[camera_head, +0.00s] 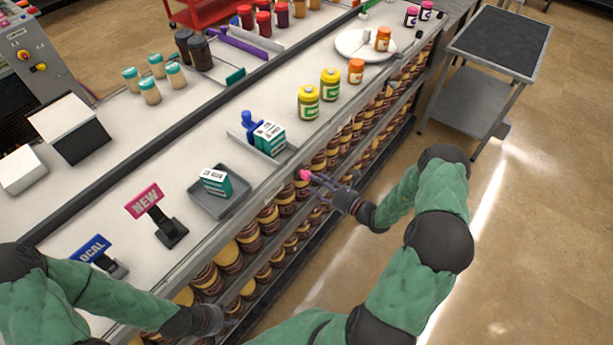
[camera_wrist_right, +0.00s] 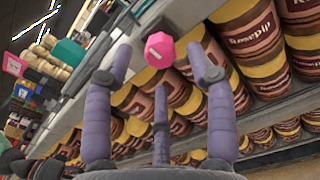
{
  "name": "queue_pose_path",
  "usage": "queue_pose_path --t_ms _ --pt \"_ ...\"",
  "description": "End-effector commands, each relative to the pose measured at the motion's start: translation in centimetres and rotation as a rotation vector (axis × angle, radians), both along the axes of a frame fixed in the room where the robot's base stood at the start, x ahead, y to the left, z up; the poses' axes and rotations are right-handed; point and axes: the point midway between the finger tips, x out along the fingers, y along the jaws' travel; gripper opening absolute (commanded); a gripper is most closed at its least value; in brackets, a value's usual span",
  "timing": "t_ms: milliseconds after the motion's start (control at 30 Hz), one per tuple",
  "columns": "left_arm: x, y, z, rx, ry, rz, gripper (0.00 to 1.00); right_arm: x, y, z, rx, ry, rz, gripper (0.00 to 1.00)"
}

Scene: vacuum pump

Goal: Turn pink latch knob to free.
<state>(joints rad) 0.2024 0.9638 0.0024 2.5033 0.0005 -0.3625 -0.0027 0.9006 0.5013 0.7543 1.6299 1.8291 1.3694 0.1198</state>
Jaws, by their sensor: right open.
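The pink latch knob (camera_head: 304,175) sits on the front edge of the counter, below the tray holding a green-and-white box. In the right wrist view the pink knob (camera_wrist_right: 160,49) is a faceted piece with a small white mark, between and beyond my spread fingers. My right gripper (camera_head: 313,180) is open at the knob in the head view; its purple fingers (camera_wrist_right: 162,70) stand around the knob's sides. I cannot tell whether any finger touches it. My left gripper (camera_head: 222,322) is low at the lower left, by the shelf front; its fingers are hard to make out.
A green-and-white box (camera_head: 270,138) with a blue piece (camera_head: 249,124) stands above the knob. A dark tray (camera_head: 220,204) holds another box. Shelves of brown jars (camera_head: 268,216) run below the counter. Yellow jars (camera_head: 309,102) stand further right. The floor at right is clear, beside a grey cart (camera_head: 490,45).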

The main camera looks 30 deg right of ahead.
Motion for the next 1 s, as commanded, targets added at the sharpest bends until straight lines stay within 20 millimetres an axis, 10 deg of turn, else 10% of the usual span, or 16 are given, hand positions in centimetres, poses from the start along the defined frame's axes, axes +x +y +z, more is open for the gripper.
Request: queue_pose_path --t_ms 700,900,1000 --pt "0.0 0.0 -0.2 0.000 0.000 0.000 0.40 4.5 1.8 0.0 0.000 0.001 0.000 0.56" --pt "0.0 0.0 -0.2 0.000 0.000 0.000 0.40 4.5 1.9 0.0 0.000 0.001 0.000 0.03" --pt "0.0 0.0 -0.2 0.000 0.000 0.000 0.40 4.5 1.8 0.0 0.000 0.000 0.000 0.00"
